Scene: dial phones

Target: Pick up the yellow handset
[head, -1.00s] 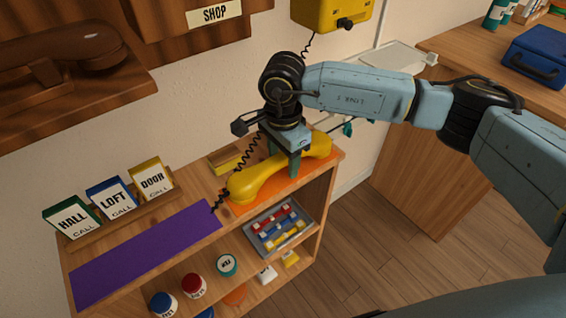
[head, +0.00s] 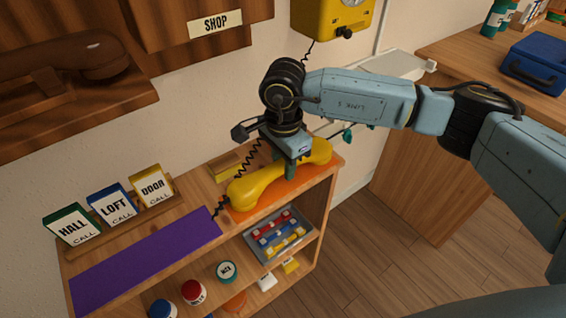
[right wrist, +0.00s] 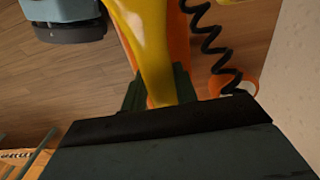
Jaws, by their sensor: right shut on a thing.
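The yellow handset (head: 247,193) lies slantwise over an orange mat (head: 292,189) at the right end of the shelf top. A black coiled cord runs by it. My right gripper (head: 291,171) points down over the handset's middle and is shut on its grip. In the right wrist view, the handset (right wrist: 150,40) passes between the dark fingers, with the orange mat beyond it. I cannot tell whether the handset is clear of the mat. The yellow wall phone (head: 332,14) hangs above, partly cut off. My left gripper is not in view.
A purple mat (head: 145,258) and the HALL, LOFT and DOOR cards (head: 113,205) are on the shelf top (head: 205,187) to the left. Lower shelves hold a tray (head: 279,236) and jars (head: 193,291). A counter with a blue case (head: 540,62) stands right.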

